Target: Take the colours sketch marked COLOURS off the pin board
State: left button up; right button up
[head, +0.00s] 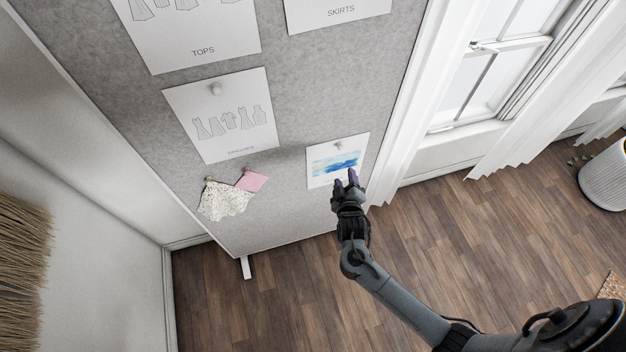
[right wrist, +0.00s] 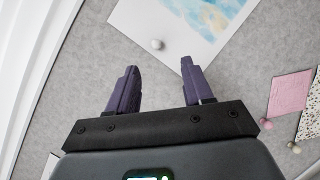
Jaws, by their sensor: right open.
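The colours sketch (head: 322,172) is a white sheet with a blue and yellow wash, pinned low on the right of the grey pin board (head: 300,90). No COLOURS lettering is readable. A round pale pin (head: 338,145) holds it near its top edge. In the right wrist view the sketch (right wrist: 150,20) shows upside down, with its pin (right wrist: 157,44) just beyond the fingertips. My right gripper (head: 346,178) is open and empty, its dark purple fingers in front of the sketch's lower right part in the head view. The fingers (right wrist: 160,66) stand apart, either side of the pin's line. My left gripper is out of view.
A dresses-type sheet (head: 222,115), a pink swatch (head: 252,181) and a speckled cloth swatch (head: 222,200) hang to the left. TOPS (head: 195,30) and SKIRTS (head: 335,8) sheets hang above. A window and white curtain (head: 535,100) are right of the board. The wooden floor (head: 470,235) is mostly clear.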

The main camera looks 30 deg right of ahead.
aim_at(341, 150)
jog(key=shift+w+r+b+x, duration=0.1)
jog(key=shift+r+b+x, duration=0.15)
jog(key=shift+x, duration=1.15)
jog(key=shift+w+r+b+x, duration=0.15)
jog(key=shift+r+b+x, duration=0.1)
jog(key=shift+x, duration=1.15)
jog(key=shift+w+r+b+x, duration=0.1)
jog(key=shift+r+b+x, duration=0.2)
jog(key=shift+x, duration=3.25)
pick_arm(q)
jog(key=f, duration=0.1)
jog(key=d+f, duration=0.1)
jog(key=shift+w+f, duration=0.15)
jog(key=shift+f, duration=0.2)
pick_arm(e)
jog(key=shift+c, duration=0.2)
jog(key=shift+c, duration=1.1)
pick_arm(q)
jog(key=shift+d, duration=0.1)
pick_arm(e)
grip_shut()
